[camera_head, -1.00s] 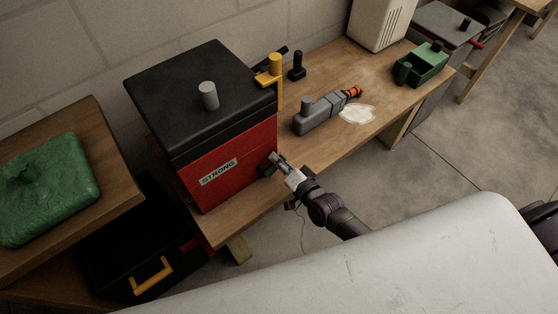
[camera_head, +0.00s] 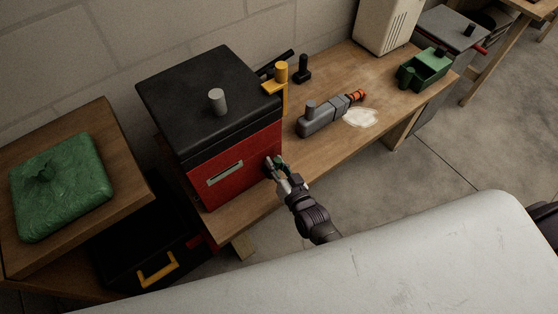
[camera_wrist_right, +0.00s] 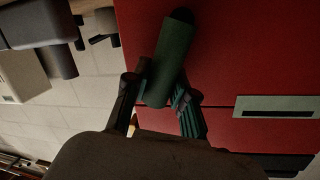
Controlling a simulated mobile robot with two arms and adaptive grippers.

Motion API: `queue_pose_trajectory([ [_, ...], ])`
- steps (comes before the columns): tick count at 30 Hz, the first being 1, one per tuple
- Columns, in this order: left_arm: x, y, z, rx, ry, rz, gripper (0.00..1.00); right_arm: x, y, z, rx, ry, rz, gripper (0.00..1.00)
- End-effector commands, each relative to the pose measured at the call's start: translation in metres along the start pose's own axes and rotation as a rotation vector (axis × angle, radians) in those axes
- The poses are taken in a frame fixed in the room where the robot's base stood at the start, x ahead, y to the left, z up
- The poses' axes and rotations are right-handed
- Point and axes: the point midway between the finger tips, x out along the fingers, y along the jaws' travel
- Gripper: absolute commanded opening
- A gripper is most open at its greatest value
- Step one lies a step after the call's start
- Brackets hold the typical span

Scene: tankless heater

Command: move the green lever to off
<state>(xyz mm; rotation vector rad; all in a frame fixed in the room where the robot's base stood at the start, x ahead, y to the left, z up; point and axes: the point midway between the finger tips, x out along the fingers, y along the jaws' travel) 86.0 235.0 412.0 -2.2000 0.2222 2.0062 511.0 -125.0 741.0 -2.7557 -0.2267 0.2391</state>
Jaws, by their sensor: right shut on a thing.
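The green lever (camera_wrist_right: 172,58) sits on the front of a red box with a black lid (camera_head: 232,165), near the box's right edge in the head view. In the right wrist view it is a dark green bar, slightly tilted, against the red face (camera_wrist_right: 240,55). My right gripper (camera_wrist_right: 158,98) has one finger on each side of the lever's lower end and is shut on it. In the head view my right gripper (camera_head: 279,166) largely hides the lever. My left gripper is not in view.
The box stands on a wooden bench (camera_head: 330,155). On the bench are a yellow-handled part (camera_head: 278,75), a grey tool with an orange end (camera_head: 325,118), a white patch (camera_head: 360,117) and a green bin (camera_head: 425,68). A white padded surface (camera_head: 400,250) fills the foreground.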

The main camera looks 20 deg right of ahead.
Motion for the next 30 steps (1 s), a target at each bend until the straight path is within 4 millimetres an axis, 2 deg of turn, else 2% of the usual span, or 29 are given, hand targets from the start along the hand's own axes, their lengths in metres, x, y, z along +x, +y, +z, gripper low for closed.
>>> queue_pose_trajectory([
  [13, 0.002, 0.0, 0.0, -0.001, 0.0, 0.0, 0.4, -0.003, -0.017, 0.004, -0.304, 0.061, 0.02, 0.0],
  [30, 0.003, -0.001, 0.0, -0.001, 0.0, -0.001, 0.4, -0.004, -0.021, 0.005, -0.396, 0.079, 0.026, 0.0],
])
